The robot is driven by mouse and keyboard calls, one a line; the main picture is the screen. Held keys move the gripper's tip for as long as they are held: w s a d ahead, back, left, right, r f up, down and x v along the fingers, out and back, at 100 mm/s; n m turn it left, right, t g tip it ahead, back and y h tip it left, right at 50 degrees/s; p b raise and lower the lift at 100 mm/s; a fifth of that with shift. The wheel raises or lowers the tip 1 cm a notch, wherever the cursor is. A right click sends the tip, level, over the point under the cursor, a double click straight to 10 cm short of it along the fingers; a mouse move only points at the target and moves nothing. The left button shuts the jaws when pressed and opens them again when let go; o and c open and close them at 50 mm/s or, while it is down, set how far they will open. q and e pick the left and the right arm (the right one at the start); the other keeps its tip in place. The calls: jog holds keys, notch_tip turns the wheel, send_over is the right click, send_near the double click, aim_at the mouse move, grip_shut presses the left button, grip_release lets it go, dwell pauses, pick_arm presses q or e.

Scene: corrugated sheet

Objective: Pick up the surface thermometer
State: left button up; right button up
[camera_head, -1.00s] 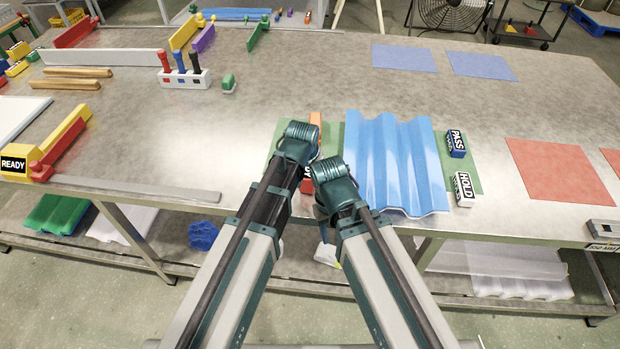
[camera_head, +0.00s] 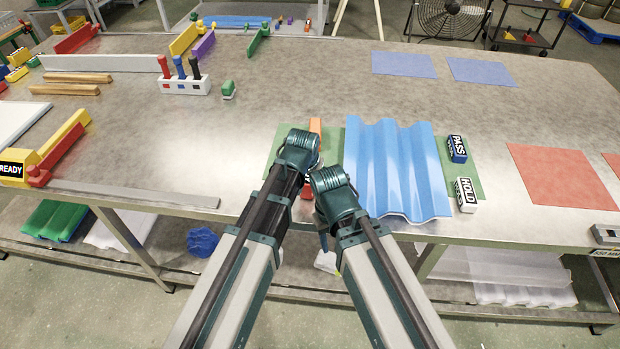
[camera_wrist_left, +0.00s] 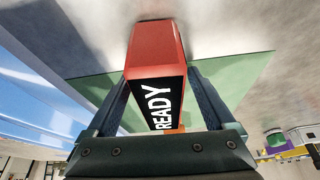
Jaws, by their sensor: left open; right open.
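A red block-shaped device with a black READY face (camera_wrist_left: 157,95), which I take as the surface thermometer, lies on a green mat (camera_wrist_left: 240,75) in the left wrist view. My left gripper (camera_wrist_left: 158,76) is open, with one finger on each side of it; whether they touch it I cannot tell. In the head view my left wrist hides most of the device; an orange part (camera_head: 315,126) shows behind the wrist and a bit of red (camera_head: 307,188) below it. My right gripper (camera_head: 324,242) hangs low at the table's front edge, mostly hidden by its own wrist.
A blue corrugated sheet (camera_head: 395,165) lies just right of my wrists. PASS (camera_head: 457,149) and HOLD (camera_head: 466,195) blocks stand beyond it. A red mat (camera_head: 562,175) lies further right. A white rack with coloured handles (camera_head: 184,86) stands at the back left. The table's middle is clear.

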pick_arm(q)
jog(key=shift+c, duration=0.3)
grip_shut()
jog(key=shift+r, duration=0.15)
dwell(0.3)
